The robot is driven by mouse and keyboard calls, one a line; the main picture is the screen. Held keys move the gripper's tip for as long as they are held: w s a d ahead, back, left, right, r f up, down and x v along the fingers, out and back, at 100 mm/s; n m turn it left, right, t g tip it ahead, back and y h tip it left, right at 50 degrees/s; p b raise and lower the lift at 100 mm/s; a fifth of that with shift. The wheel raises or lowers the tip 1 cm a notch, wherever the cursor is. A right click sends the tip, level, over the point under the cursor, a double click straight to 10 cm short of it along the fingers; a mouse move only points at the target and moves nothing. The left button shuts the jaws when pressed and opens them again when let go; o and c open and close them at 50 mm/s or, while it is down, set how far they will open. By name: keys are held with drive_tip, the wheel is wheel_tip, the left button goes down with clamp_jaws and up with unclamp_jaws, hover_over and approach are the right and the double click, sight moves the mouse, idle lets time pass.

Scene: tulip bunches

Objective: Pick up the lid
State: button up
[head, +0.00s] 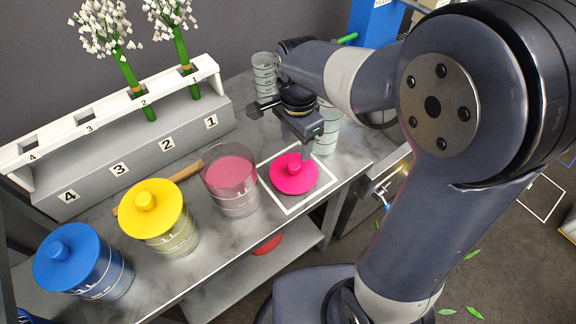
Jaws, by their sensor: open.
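A pink lid (294,174) with a round knob lies on the grey counter inside a white square outline (305,205). A clear jar (231,181) with pink contents stands uncovered just left of it. My gripper (278,122) is open and empty, above and behind the lid and apart from it. A yellow lid (152,208) sits on a jar farther left. A blue lid (69,257) sits on another jar at the far left.
A numbered grey rack (140,145) with white-flowered bunches in slots 1 and 2 runs along the back. Stacked clear containers (264,75) stand behind my gripper, and another stack (328,128) stands right of it. A wooden stick (187,171) lies behind the jars.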

sight(294, 165)
wheel_tip(294, 165, down, 6)
drive_tip(key=shift+w+r+b, duration=0.1)
drive_tip(key=shift+b, duration=0.2)
drive_tip(key=f, duration=0.5)
drive_tip(key=shift+w+a, duration=0.15)
drive_tip(key=shift+w, duration=0.2)
drive_tip(key=shift+r, duration=0.1)
drive_tip(key=c, duration=1.1)
